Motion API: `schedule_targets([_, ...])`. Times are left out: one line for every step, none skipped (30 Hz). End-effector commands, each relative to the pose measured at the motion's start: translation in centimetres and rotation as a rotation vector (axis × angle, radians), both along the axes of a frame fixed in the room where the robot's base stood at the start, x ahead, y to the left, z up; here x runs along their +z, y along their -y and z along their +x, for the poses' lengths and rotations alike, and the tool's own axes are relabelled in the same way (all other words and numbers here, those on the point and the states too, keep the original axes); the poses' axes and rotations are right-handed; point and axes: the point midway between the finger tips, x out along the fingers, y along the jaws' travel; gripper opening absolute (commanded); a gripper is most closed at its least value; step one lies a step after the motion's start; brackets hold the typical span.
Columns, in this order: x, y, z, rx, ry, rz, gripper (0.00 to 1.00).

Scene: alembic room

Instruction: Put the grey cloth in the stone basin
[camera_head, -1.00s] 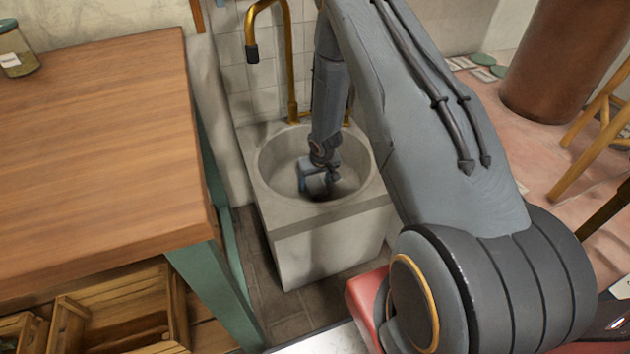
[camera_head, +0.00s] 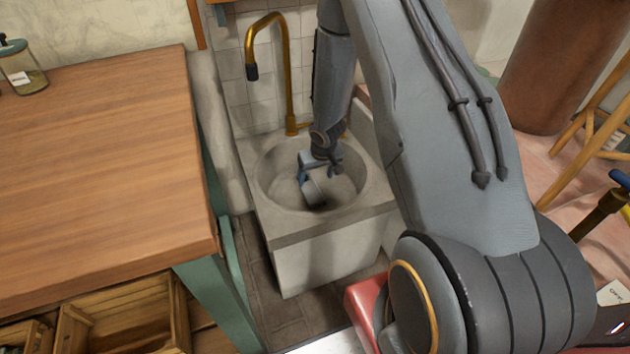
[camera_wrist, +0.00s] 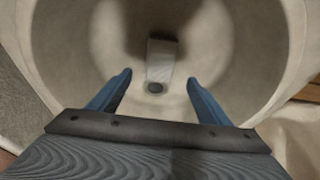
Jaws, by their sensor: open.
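The stone basin (camera_head: 318,245) is a pale square block with a round bowl, and it stands below the brass tap. My gripper (camera_head: 318,178) reaches down into the bowl with its blue fingers apart. In the wrist view my gripper (camera_wrist: 159,78) is open, with nothing pinched between the fingers. A small light grey folded piece, seemingly the grey cloth (camera_wrist: 162,60), lies inside the bowl beyond the fingertips. It also shows as the grey cloth (camera_head: 314,192) just under the fingers in the head view. Its exact contact with the bowl floor is hard to tell.
A brass tap (camera_head: 289,75) arches behind the basin. A wooden worktop (camera_head: 100,170) with a glass jar (camera_head: 22,70) stands to the left, with wooden crates (camera_head: 125,315) below it. A brown column (camera_head: 555,65) and wooden stool legs (camera_head: 585,140) stand to the right.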

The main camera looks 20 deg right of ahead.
Motion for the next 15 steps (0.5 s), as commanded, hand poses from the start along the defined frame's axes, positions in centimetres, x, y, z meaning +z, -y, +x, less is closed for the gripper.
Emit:
schedule_targets([0.8,0.0,-0.2,-0.001,0.0,0.0,0.71])
schedule_targets([1.0,0.0,-0.3,-0.001,0.0,0.0,0.71])
schedule_targets([1.2,0.0,-0.4,-0.001,0.0,0.0,0.71])
schedule_targets([1.4,0.0,-0.4,0.0,0.0,0.0,0.71])
schedule_targets([1.6,0.0,-0.5,0.001,0.0,-0.001,0.71])
schedule_targets([2.0,-0.1,-0.5,0.0,0.0,-0.004,0.71])
schedule_targets([2.5,-0.1,-0.5,0.0,-0.001,-0.008,0.71])
schedule_targets([3.1,-0.2,-0.5,-0.001,-0.002,-0.013,0.71])
schedule_targets([4.2,-0.3,-0.5,-0.001,-0.002,-0.023,0.71])
schedule_targets([5.1,-0.5,-0.7,-0.001,-0.006,-0.031,0.71])
schedule_targets([6.2,-0.6,-0.8,-0.001,-0.008,-0.04,0.71])
schedule_targets([7.8,-0.9,-1.1,-0.004,-0.014,-0.052,0.71])
schedule_targets([9.0,-1.1,-1.4,-0.002,-0.018,-0.062,0.71])
schedule_targets([10.4,-1.4,-1.8,-0.003,-0.023,-0.071,0.71])
schedule_targets([12.1,-1.7,-2.4,-0.004,-0.03,-0.083,0.71])
